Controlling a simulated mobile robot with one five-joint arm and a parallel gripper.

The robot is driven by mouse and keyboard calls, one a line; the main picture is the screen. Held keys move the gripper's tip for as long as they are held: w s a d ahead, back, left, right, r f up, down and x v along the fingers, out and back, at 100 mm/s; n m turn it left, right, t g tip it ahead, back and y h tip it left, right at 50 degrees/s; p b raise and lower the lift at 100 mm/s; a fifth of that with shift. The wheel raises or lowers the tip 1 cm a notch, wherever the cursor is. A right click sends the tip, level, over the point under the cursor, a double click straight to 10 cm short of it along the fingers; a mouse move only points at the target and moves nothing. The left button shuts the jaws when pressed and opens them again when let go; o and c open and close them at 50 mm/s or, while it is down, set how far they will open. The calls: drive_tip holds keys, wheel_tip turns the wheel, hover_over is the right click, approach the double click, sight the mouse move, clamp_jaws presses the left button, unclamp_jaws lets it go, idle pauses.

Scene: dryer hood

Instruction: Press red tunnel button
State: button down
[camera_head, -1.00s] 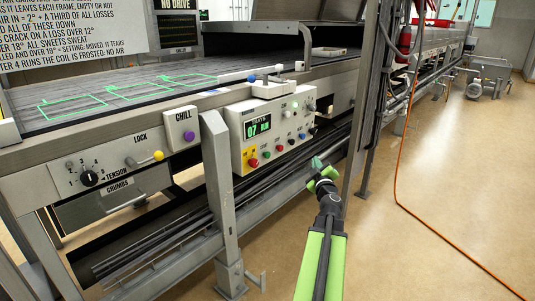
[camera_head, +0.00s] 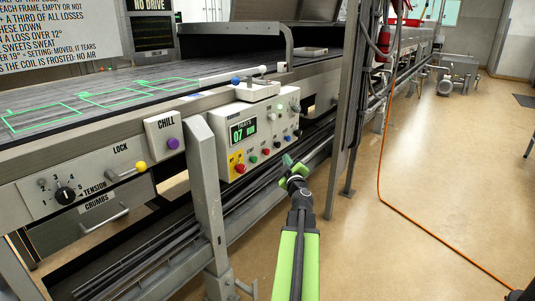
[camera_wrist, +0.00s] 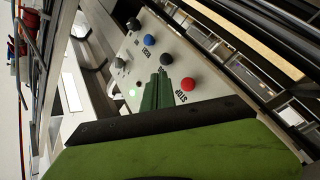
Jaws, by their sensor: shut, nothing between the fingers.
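A pale control box (camera_head: 262,128) with a green "07" display is fixed to the side of the conveyor frame. Its lower row holds a red button (camera_head: 240,168) at the left on a yellow patch, a green button (camera_head: 253,159), a second red button (camera_head: 266,151), then dark and blue ones. The wrist view shows one red button (camera_wrist: 188,84) beside the lettering "STOP", with a black button (camera_wrist: 166,59) and a blue button (camera_wrist: 149,40) beyond. My gripper (camera_head: 288,161) is shut and empty, in front of the box's lower edge. Its green fingertips (camera_wrist: 160,90) appear beside the red button; contact is not visible.
A grey frame leg (camera_head: 207,185) stands left of my arm, and a metal upright (camera_head: 345,110) stands to its right. A purple CHILL button (camera_head: 172,143) and a yellow-ended LOCK lever (camera_head: 140,166) lie left. An orange hose (camera_head: 382,190) crosses the open floor at right.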

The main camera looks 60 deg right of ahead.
drive_tip(key=shift+w, duration=3.85)
idle(0.6)
idle(0.3)
drive_tip(key=shift+s, duration=1.2)
drive_tip(key=shift+s, duration=2.55)
